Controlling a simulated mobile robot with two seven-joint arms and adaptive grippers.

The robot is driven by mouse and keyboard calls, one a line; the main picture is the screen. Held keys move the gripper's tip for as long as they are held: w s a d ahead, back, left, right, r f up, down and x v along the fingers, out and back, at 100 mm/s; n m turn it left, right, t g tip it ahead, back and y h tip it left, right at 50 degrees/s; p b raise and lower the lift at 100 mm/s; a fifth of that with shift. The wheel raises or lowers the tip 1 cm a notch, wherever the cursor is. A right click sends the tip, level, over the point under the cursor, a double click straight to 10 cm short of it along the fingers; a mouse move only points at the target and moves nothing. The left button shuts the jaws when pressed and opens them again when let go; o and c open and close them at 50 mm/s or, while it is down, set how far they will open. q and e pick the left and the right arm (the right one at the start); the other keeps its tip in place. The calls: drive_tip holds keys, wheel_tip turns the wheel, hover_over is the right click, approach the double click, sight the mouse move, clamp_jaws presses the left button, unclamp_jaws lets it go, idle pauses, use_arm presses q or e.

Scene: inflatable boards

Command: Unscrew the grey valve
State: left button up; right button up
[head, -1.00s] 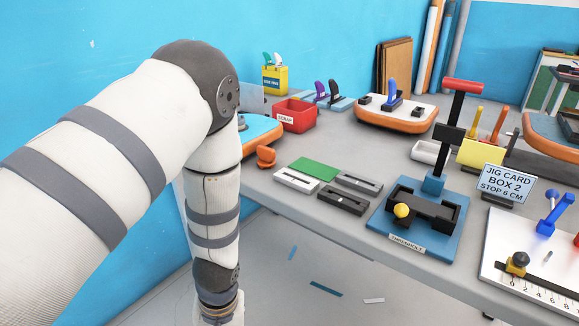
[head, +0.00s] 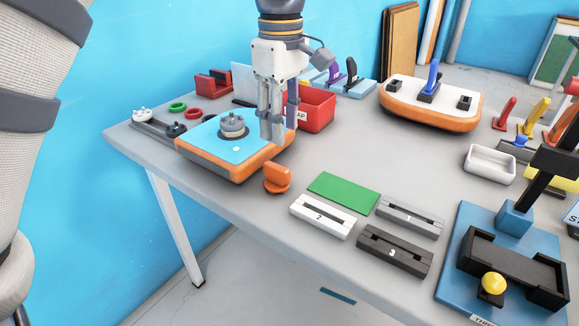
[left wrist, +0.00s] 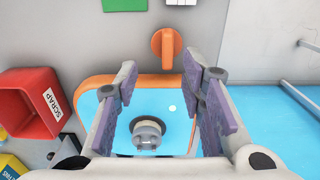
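The grey valve (head: 233,125) is a round, lobed cap standing on the blue top of an orange-edged inflatable board (head: 214,168) at the table's left end. My left gripper (head: 276,132) points down over the board's right part, to the right of the valve. In the left wrist view the same gripper (left wrist: 163,88) is open, with nothing between its fingers. There the valve (left wrist: 148,135) shows beyond and between the two fingers, apart from them. My right gripper is not in view.
An orange knob-like piece (head: 277,178) stands near the board's front right. A red scrap bin (head: 318,110) is close behind my gripper. Black and white fittings (head: 157,124) and green and red rings (head: 185,109) lie left of the board. Numbered blocks (head: 323,216) lie to the right.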

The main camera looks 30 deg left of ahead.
sight(276, 166)
use_arm(q)
drive_tip(key=f, duration=0.6)
drive_tip(key=s+f, duration=0.1)
drive_tip(key=f, duration=0.3)
drive_tip(key=shift+a, duration=0.4)
clamp_jaws()
